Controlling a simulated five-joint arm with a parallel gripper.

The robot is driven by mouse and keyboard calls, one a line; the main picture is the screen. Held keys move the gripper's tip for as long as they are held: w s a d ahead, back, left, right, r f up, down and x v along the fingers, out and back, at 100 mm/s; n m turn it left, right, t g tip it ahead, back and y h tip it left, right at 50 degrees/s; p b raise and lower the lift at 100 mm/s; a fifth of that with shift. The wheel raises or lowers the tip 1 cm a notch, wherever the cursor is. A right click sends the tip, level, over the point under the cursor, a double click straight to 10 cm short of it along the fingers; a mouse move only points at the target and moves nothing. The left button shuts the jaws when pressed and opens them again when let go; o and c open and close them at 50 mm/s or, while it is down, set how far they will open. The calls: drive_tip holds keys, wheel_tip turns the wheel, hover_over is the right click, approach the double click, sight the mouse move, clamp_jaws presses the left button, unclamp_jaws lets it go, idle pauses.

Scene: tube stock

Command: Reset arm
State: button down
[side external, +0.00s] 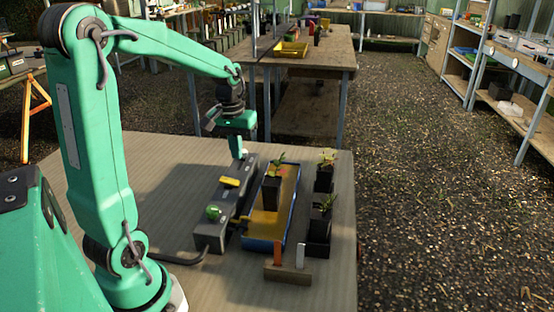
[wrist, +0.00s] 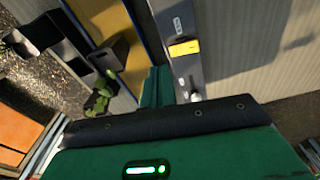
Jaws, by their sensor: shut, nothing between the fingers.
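My green arm reaches out from the left in the side view. My gripper (side external: 238,152) points down above the far end of a dark grey device (side external: 214,228). The device has a yellow part (side external: 230,182) and a green knob (side external: 213,212) on top. The gripper is shut and holds nothing. In the wrist view the green gripper fingers (wrist: 158,88) show beside the device (wrist: 187,22) and its yellow part (wrist: 185,48). I cannot tell from the side view whether the fingertips touch the device.
A blue-edged yellow tray (side external: 263,243) holds a potted plant (side external: 272,190). More potted plants (side external: 320,218) stand to its right. A wooden block (side external: 288,272) with an orange and a white piece is at the front. The table's left part (side external: 160,190) is clear.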

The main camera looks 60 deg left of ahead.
drive_tip(key=s+d+r+m+t, duration=0.2)
drive_tip(key=s+d, duration=0.3)
drive_tip(key=d, duration=0.3)
drive_tip(key=s+d+r+m+t, duration=0.2)
drive_tip(key=s+d+m, duration=0.3)
drive_tip(key=d, duration=0.4)
drive_tip(key=shift+s+d+r+m+t, duration=0.2)
drive_tip(key=shift+s+r+m+t, duration=0.15)
drive_tip(key=shift+r, duration=0.55)
